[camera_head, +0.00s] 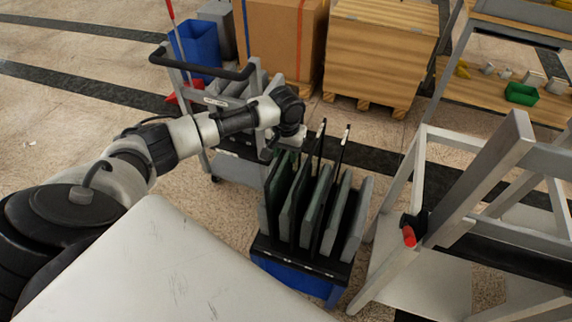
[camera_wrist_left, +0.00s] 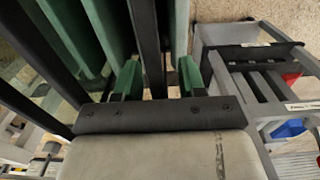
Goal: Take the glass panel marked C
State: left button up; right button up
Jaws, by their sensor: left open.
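Several glass panels (camera_head: 317,207) stand on edge in a dark rack with a blue base (camera_head: 290,276), separated by dark uprights. No letter C is legible on any of them, so I cannot tell which panel carries it. My left gripper (camera_head: 270,152) is above the back left end of the rack. In the left wrist view its two green-padded fingers (camera_wrist_left: 158,80) are open, with a dark bar (camera_wrist_left: 148,40) showing between them. Green panels (camera_wrist_left: 108,28) show to the left of that bar. I cannot tell whether the fingers touch anything. My right gripper is not in view.
A grey cart (camera_head: 228,169) with a dark handle stands behind the rack, also in the left wrist view (camera_wrist_left: 262,125). A grey frame (camera_head: 440,200) stands close on the right. A pale surface (camera_head: 160,265) fills the front. Crates (camera_head: 380,50) stand behind.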

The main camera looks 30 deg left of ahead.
pick_arm(q)
grip_shut()
jog(key=shift+r, duration=0.15)
dwell(1.2)
